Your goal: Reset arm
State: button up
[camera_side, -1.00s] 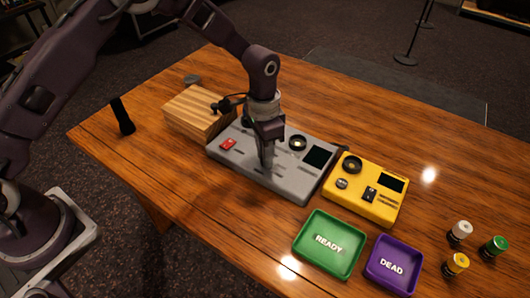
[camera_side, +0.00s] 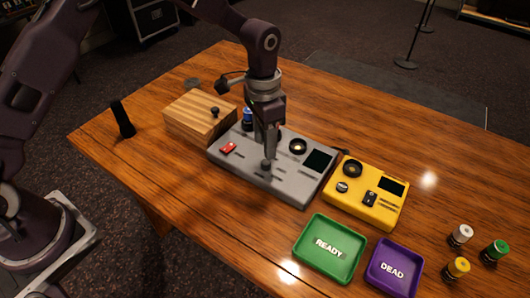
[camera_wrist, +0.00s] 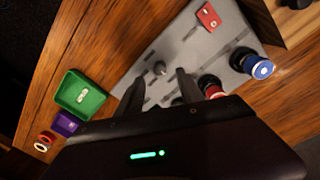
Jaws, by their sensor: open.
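My gripper (camera_side: 270,154) is over the desk, pointing down, close above a small grey knob (camera_side: 266,164). In the wrist view my gripper (camera_wrist: 158,84) is open, its fingers apart and nothing held between them. The grey knob (camera_wrist: 160,68) shows between and beyond the fingertips. A red-topped plug (camera_wrist: 210,86) and the blue-topped plug (camera_wrist: 258,66) stand to the right of the fingers.
A striped wooden box (camera_side: 198,117) is behind left, a black cylinder (camera_side: 122,118) farther left. A yellow unit (camera_side: 366,195) is at right. The green READY tray (camera_side: 312,275) and purple DEAD tray (camera_side: 377,286) lie in front. White (camera_side: 460,234), green and yellow-topped plugs stand at far right.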

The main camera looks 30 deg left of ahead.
jog(key=shift+r, duration=0.75)
jog(key=shift+a+r, duration=0.1)
jog(key=s+a+r+n+t, duration=0.1)
jog(key=s+a+r, duration=0.35)
jog(key=r, duration=0.35)
jog(key=s+a+r+n+t, duration=0.25)
jog(key=s+r, duration=0.25)
jog(key=r, duration=0.4)
jog(key=s+a+r+n+t, duration=0.1)
jog(key=s+a, duration=0.1)
jog(key=s, duration=0.7)
jog(key=s+a+r+n+t, duration=0.1)
jog(key=s+a+n, duration=0.1)
jog(key=s, duration=0.8)
jog(key=shift+a+r+y, duration=0.15)
jog(key=shift+a+y, duration=0.15)
jog(key=shift+a, duration=0.35)
jog(key=shift+t, duration=0.25)
